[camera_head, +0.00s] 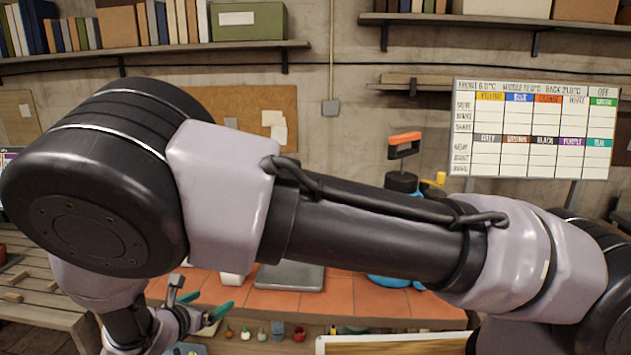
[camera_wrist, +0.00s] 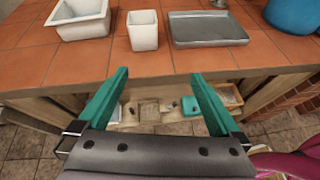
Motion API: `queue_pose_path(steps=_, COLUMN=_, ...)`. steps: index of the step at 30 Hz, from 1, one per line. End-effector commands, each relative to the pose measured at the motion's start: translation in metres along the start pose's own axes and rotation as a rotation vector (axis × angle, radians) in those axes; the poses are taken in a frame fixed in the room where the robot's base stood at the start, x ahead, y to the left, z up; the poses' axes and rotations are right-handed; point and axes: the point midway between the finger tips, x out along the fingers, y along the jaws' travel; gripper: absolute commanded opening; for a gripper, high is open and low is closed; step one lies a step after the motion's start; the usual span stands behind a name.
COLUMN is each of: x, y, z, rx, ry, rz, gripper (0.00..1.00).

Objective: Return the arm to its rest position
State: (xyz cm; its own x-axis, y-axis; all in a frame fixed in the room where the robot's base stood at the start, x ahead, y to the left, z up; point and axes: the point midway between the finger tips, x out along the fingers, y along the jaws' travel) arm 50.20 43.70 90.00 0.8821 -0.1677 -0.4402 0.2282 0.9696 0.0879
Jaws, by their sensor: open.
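My gripper (camera_wrist: 159,75) is open and empty in the wrist view, its two teal fingers spread apart at the front edge of the tiled ledge (camera_wrist: 245,58). In the head view my gripper (camera_head: 202,304) shows low at the left of centre, partly behind my arm. My arm is bent, and its large links stretch across the whole head view, hiding much of the ledge. Nothing is seen between the fingers.
On the ledge stand a white basin (camera_wrist: 82,27), a white cup (camera_wrist: 143,33), a grey tray (camera_wrist: 208,40) and a blue vessel (camera_wrist: 291,12). Small items sit in a low shelf below. A slatted wooden bench (camera_head: 35,290) is at left. A whiteboard (camera_head: 533,130) stands behind.

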Motion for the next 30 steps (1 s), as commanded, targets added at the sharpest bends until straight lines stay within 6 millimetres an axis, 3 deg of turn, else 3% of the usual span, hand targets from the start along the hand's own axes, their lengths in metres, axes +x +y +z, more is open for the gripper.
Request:
queue_pose_path(steps=8, x=0.023, y=-0.024, z=0.061, rx=0.224, ry=0.079, rz=-0.152, gripper=1.0)
queue_pose_path(steps=14, x=0.043, y=-0.06, z=0.13, rx=0.498, ry=0.158, rz=-0.325, gripper=1.0)
queue_pose_path(steps=22, x=0.057, y=-0.153, z=0.255, rx=1.08, ry=0.276, rz=-0.647, gripper=1.0)
queue_pose_path(steps=30, x=0.034, y=-0.257, z=0.356, rx=1.676, ry=0.34, rz=-0.893, gripper=1.0)
